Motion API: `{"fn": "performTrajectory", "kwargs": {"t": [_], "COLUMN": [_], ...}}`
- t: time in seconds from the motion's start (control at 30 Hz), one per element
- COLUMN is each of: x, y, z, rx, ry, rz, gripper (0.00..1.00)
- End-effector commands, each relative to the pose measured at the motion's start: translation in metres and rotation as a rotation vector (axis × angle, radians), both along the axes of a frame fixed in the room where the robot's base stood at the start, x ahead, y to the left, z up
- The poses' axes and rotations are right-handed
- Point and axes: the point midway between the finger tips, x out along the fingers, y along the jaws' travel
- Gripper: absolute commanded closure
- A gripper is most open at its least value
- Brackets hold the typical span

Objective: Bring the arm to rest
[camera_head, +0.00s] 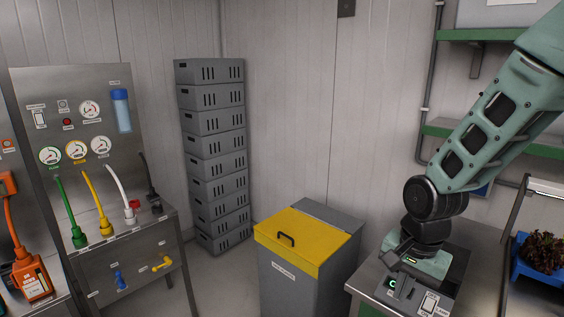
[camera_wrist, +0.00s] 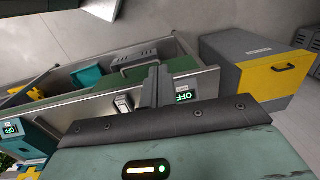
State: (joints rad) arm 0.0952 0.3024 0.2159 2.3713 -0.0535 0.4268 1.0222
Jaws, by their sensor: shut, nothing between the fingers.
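My teal arm (camera_head: 495,118) reaches in from the upper right in the head view and bends down at a dark wrist joint. My gripper (camera_head: 392,258) is low over the right-hand metal bench, beside a small panel with a green-lit ring (camera_head: 393,283). In the wrist view my gripper's dark fingers (camera_wrist: 158,84) are together with nothing held between them. A panel reading "OFF" in green (camera_wrist: 184,97) shows just right of the fingers, and a pale switch (camera_wrist: 123,105) to their left. I cannot tell whether the fingertips touch anything.
A grey bin with a yellow lid (camera_head: 300,245) stands left of the bench (camera_head: 368,288). Stacked grey crates (camera_head: 212,150) stand at the wall. A gauge panel (camera_head: 80,110) is at left. A blue tray (camera_head: 535,262) with dark lettuce is at right. Floor before the crates is clear.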

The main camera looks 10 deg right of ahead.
Motion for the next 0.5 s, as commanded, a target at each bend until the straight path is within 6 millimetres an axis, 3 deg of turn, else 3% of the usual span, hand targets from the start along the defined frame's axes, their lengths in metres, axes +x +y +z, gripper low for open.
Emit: {"fn": "performTrajectory", "kwargs": {"t": [0.03, 0.2, 0.4, 0.5], "x": [-0.017, -0.086, -0.153, -0.169], "y": [0.031, 0.101, 0.135, 0.139], "z": [0.007, 0.03, 0.042, 0.045], "rx": [-0.002, -0.012, -0.023, -0.026], "ry": [-0.012, -0.027, -0.04, -0.041], "rz": [0.198, 0.836, 1.363, 1.491], "gripper": [1.0, 1.0, 1.0, 1.0]}}
